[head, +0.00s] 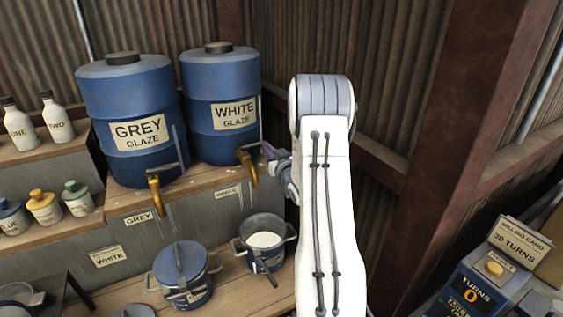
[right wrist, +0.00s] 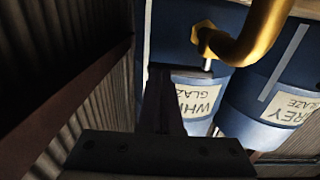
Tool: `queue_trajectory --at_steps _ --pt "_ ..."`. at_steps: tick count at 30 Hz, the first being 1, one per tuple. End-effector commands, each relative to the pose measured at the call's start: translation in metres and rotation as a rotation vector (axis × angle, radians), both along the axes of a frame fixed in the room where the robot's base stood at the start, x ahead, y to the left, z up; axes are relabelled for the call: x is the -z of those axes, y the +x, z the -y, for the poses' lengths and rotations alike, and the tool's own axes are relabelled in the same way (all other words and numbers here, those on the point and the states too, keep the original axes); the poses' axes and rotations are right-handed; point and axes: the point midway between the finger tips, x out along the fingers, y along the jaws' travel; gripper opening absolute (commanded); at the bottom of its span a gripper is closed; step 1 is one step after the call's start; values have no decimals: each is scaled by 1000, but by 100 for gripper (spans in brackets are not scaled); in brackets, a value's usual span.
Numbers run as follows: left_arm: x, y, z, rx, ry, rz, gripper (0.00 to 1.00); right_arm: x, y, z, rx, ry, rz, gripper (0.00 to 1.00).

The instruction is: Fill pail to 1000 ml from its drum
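The blue WHITE GLAZE drum (head: 222,95) stands on the wooden shelf, with a brass tap (head: 246,166) at its lower front. The tap is large and close in the right wrist view (right wrist: 252,38). An open grey pail (head: 265,258) sits below this tap, with white glaze (head: 265,240) inside. No stream shows from the tap; the pail's level marks are unreadable. My right gripper (head: 270,151) is just right of the tap; its dark fingers (right wrist: 165,98) look together in the right wrist view. Whether they touch the tap's lever is unclear. My left gripper is out of view.
The GREY GLAZE drum (head: 128,110) and its tap (head: 156,193) are at left, above a lidded pail (head: 182,272). Several bottles (head: 45,207) stand at far left.

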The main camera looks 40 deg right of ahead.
Motion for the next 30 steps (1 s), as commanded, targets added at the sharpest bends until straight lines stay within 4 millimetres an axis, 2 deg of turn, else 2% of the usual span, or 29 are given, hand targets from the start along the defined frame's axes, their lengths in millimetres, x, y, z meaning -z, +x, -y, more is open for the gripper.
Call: queue_trajectory --at_steps 5,12,16,21,30 --pt "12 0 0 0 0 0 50 3 -20 -19 -12 3 -4 0" --pt "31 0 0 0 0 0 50 4 -81 -24 0 3 -4 0" --pt "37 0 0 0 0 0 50 3 -104 -27 3 5 -5 0" --pt "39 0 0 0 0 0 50 2 -117 -32 -2 5 -5 0" --pt "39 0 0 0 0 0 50 1 -118 -35 -7 5 -7 0"
